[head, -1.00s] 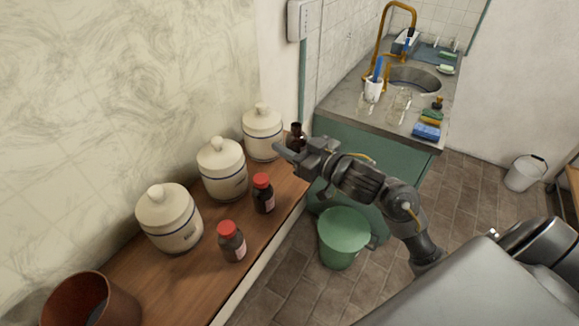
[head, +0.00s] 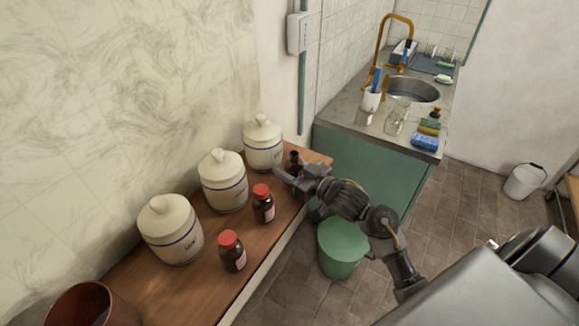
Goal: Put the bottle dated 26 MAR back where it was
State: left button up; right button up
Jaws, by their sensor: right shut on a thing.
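My right gripper (head: 293,177) is at the far end of the wooden shelf (head: 185,274), shut on a dark brown bottle (head: 293,160) without a red cap. The bottle is upright, at or just above the shelf top, beside the farthest white jar; its lower part is hidden by the gripper. Two brown bottles with red caps stand on the shelf: one in the middle (head: 263,206) and one nearer (head: 232,252). Their labels are too small to read, so I cannot tell which bottle is dated 26 MAR. My left gripper is not in view.
Three white lidded jars, near (head: 170,232), middle (head: 223,184) and far (head: 263,145), line the wall side. A brown pot (head: 85,307) stands at the near end. A green bucket (head: 341,250) is on the floor below the shelf. A sink counter (head: 350,116) stands beyond.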

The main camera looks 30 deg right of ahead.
jog(key=shift+f, duration=0.15)
jog(key=o, duration=1.1)
jog(key=shift+s, duration=0.15)
jog(key=shift+r+b+v, duration=0.1)
jog(key=shift+b+v, duration=0.55)
jog(key=shift+v, duration=2.3)
jog(key=shift+r+b+v, duration=0.15)
jog(key=shift+b+v, duration=0.45)
jog(key=shift+v, duration=2.3)
